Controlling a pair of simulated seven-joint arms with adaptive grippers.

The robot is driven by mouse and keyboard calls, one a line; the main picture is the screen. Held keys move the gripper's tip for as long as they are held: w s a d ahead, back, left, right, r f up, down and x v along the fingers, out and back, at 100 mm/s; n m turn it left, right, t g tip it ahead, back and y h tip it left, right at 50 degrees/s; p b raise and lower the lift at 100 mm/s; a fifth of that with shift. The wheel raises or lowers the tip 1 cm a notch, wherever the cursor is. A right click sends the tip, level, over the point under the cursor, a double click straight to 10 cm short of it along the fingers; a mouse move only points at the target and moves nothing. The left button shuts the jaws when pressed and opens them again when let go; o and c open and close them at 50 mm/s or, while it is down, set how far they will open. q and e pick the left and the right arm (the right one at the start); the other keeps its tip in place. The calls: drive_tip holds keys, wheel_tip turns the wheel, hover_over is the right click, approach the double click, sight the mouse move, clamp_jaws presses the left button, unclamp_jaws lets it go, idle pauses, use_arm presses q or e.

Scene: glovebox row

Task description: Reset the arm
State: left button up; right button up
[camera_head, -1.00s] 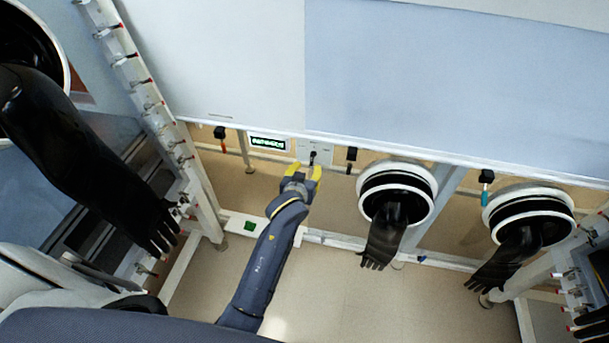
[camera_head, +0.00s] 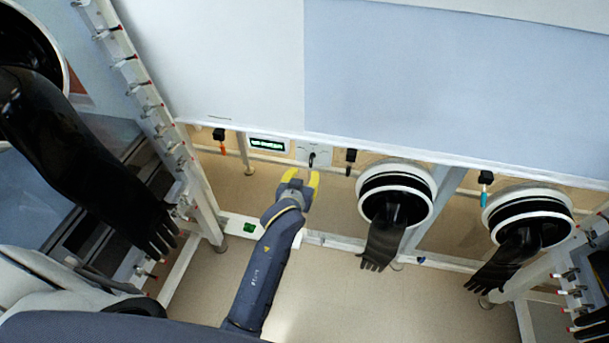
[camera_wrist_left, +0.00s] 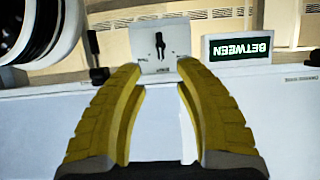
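My left gripper (camera_head: 302,174) is open and empty, its yellow fingers pointing at a white switch panel (camera_head: 314,154) on the glovebox front. A gap shows between the fingertips and the panel in the head view. In the left wrist view, the open fingers (camera_wrist_left: 162,66) frame the lower part of the panel, with its small black lever (camera_wrist_left: 160,45) between and beyond the tips. My right gripper is not in view.
Round glove ports with black gloves, one near (camera_head: 384,240) and one farther right (camera_head: 508,262), hang to the right. A large black glove (camera_head: 85,150) hangs at left beside a white post with valves (camera_head: 150,105). Open floor (camera_head: 345,290) lies below the front.

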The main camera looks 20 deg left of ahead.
use_arm(q)
drive_tip(key=s+d+f+m+g+h, duration=0.1)
drive_tip(key=d+f+m+g+h, duration=0.2)
drive_tip(key=f, duration=1.6)
drive_tip(key=s+f+g, duration=0.1)
drive_tip(key=s+f, duration=0.5)
drive_tip(key=f, duration=0.3)
drive_tip(key=s+f+g, duration=0.1)
drive_tip(key=s+f, duration=0.4)
drive_tip(key=f, duration=0.4)
drive_tip(key=s+a+f+m+g+y, duration=0.1)
drive_tip(key=s+a+f+g, duration=0.1)
drive_tip(key=s+f, duration=0.75)
drive_tip(key=s+a+f+g, duration=0.2)
drive_tip(key=s+f, duration=0.4)
drive_tip(key=s, duration=0.6)
drive_tip(key=s+a+f+g, duration=0.1)
drive_tip(key=s+a+f, duration=0.1)
drive_tip(key=s, duration=0.8)
drive_tip(key=s+a+f+g, duration=0.2)
drive_tip(key=s+a+f, duration=0.1)
drive_tip(key=s, duration=0.8)
drive_tip(key=shift+s+a+f+m+y, duration=0.2)
drive_tip(key=shift+s+a+m+y, duration=0.05)
drive_tip(key=shift+a+m+y, duration=0.15)
